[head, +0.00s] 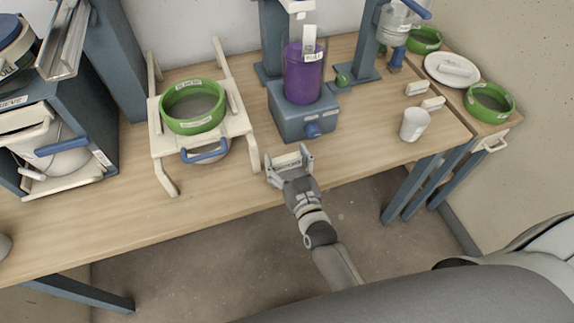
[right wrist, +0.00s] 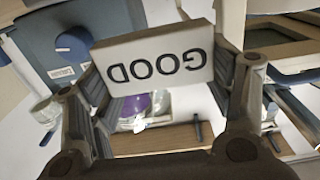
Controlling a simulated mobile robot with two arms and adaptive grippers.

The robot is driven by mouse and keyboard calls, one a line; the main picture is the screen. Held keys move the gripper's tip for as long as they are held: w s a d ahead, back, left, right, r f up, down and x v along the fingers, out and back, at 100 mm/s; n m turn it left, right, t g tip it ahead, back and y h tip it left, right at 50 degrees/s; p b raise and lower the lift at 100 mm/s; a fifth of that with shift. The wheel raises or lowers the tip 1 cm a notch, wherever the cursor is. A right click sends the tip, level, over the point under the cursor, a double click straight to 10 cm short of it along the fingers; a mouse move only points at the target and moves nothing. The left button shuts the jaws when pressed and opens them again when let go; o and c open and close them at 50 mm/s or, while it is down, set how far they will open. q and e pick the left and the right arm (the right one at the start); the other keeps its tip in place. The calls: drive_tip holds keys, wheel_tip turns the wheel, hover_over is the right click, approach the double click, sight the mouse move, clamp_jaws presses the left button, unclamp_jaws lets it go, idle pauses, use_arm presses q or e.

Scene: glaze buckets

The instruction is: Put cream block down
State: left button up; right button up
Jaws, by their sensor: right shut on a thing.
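The cream block (right wrist: 152,59) is between the fingers of my right gripper (head: 289,162). In the right wrist view it carries the word GOOD, which reads upside down. My right gripper is shut on it, and in the head view it is over or near the table's front edge, just in front of the blue-grey base of the purple container. I cannot tell its height above the table. Two more cream blocks lie on the table to the right, one at the back (head: 416,88) and one closer (head: 433,103). My left gripper does not show.
A purple container (head: 303,75) stands on a blue-grey base (head: 300,120) with a blue knob. A white cup (head: 414,125) stands to the right. A cream stand (head: 157,140) holds a green ring sieve (head: 193,125) at left. Bare wooden table (head: 365,140) lies right of the base.

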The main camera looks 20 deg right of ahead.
sight(288, 168)
wheel_tip(288, 168, down, 3)
drive_tip(key=shift+r, duration=0.1)
drive_tip(key=shift+f, duration=0.2)
drive_tip(key=o, duration=1)
drive_tip(key=shift+r, duration=0.1)
